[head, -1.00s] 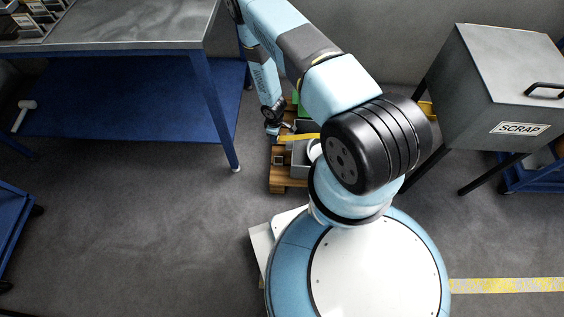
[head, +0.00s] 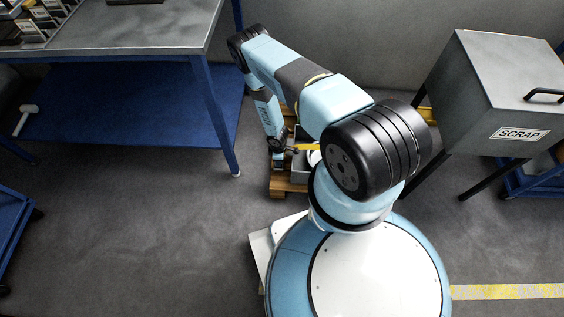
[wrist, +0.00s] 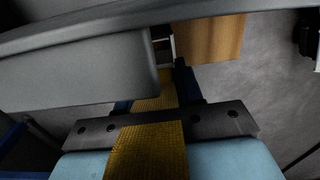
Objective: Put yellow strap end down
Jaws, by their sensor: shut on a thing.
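The yellow strap (head: 307,147) stretches to the right from my gripper (head: 290,149) in the head view, over the pallet. In the wrist view the woven yellow strap (wrist: 147,150) runs up the middle and passes between the fingers of my gripper (wrist: 156,93). The gripper is shut on the strap. The strap's far part is hidden behind my arm in the head view.
The wooden pallet (head: 287,188) stands on the floor under the gripper, with a grey item (head: 299,168) on it. A blue-legged workbench (head: 110,38) stands at the left and a grey scrap bin (head: 495,85) at the right.

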